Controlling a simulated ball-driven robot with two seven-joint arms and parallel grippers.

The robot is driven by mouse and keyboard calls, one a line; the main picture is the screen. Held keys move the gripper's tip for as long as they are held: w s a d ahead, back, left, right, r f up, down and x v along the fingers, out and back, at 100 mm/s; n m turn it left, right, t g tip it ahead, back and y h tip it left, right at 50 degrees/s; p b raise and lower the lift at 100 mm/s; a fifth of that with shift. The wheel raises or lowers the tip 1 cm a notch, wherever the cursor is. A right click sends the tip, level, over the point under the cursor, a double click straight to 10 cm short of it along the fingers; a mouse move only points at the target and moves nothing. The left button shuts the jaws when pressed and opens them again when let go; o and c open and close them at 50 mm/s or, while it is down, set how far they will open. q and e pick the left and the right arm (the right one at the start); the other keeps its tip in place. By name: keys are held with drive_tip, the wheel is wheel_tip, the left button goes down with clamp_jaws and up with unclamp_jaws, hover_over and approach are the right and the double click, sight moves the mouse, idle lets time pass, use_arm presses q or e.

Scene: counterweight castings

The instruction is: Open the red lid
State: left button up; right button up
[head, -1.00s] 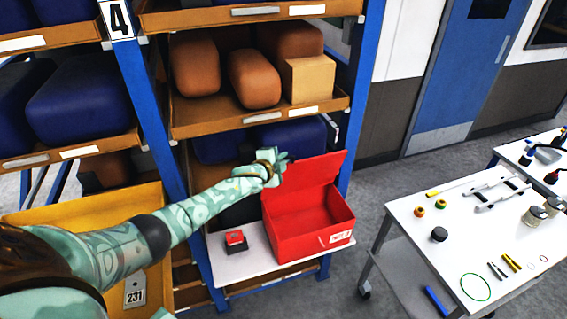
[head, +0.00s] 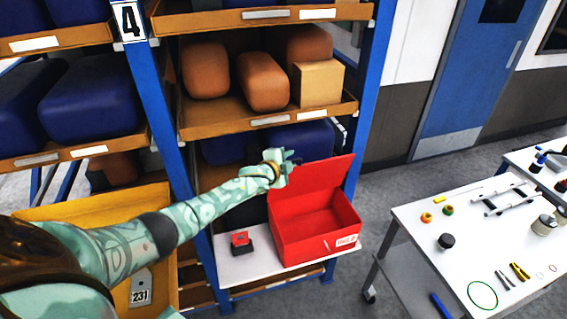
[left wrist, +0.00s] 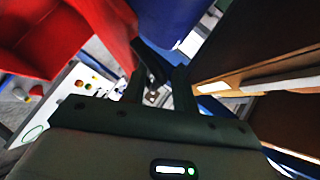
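The red box (head: 300,239) stands on a white shelf board at the foot of the rack. Its red lid (head: 322,174) is raised and stands up at the back, leaving the box open; the inside looks empty. My left gripper (head: 286,163) is at the lid's upper left corner, and I cannot tell whether it touches the lid. In the left wrist view, the fingers (left wrist: 163,78) show a gap with nothing held between them, and the red lid (left wrist: 62,35) fills the upper left. My right gripper is not in view.
A small red-and-black item (head: 241,242) sits left of the box on the white board (head: 235,270). A blue rack post (head: 357,110) rises behind the box to the right. A white table (head: 425,262) with tools stands right, across open floor. A yellow bin (head: 85,202) is left.

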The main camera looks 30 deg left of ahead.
use_arm(q)
drive_tip(key=p+v, duration=0.1)
drive_tip(key=v, duration=1.5)
drive_tip(key=shift+s+r, duration=0.1)
drive_tip(key=shift+r, duration=0.05)
